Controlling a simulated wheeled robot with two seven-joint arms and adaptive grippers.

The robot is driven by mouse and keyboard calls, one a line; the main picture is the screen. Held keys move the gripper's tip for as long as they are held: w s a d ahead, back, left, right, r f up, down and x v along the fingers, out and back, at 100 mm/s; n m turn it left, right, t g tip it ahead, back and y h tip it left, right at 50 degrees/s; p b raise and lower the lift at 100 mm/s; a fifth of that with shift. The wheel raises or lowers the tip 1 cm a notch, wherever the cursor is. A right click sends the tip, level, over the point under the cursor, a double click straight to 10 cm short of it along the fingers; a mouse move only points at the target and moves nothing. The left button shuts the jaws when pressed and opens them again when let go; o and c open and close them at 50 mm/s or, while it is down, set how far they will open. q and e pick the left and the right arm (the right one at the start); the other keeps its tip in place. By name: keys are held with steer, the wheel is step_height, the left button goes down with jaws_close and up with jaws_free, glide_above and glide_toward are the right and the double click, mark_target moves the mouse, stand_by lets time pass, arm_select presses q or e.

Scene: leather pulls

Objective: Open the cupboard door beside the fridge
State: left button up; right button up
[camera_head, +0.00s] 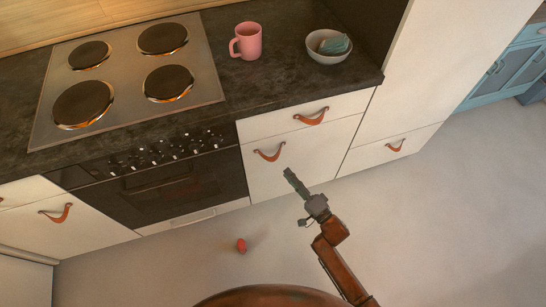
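A white cupboard front (308,158) with a brown leather pull (269,153) stands between the oven and a tall white unit, which may be the fridge (431,65). The front looks closed. My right gripper (288,174) is just below and to the right of that pull, over the cupboard front, and looks apart from it. Its fingers show as one narrow dark shape, so I cannot tell whether they are open or shut. My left gripper is not in view.
A drawer with a leather pull (311,117) is above the cupboard front. The oven (165,185) is to its left. A pink mug (248,41) and a bowl (328,46) stand on the counter. A small red object (241,245) lies on the otherwise open floor.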

mark_target(273, 159)
arm_select(q)
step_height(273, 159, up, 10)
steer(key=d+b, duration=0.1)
steer(key=b, duration=0.2)
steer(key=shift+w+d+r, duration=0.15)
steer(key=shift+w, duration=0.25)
arm_select(e)
steer(key=shift+y, duration=0.6)
steer(key=shift+s+a+r+x, duration=0.15)
steer(key=shift+r+x, duration=0.1)
steer(key=shift+x, duration=1.3)
steer(key=shift+s+a+r+x, duration=0.1)
steer(key=shift+s+r+x, duration=0.15)
steer(key=shift+x, duration=1.25)
steer(key=shift+s+a+r+x, duration=0.15)
steer(key=shift+r+x, duration=0.1)
steer(key=shift+x, duration=1.3)
jaws_close()
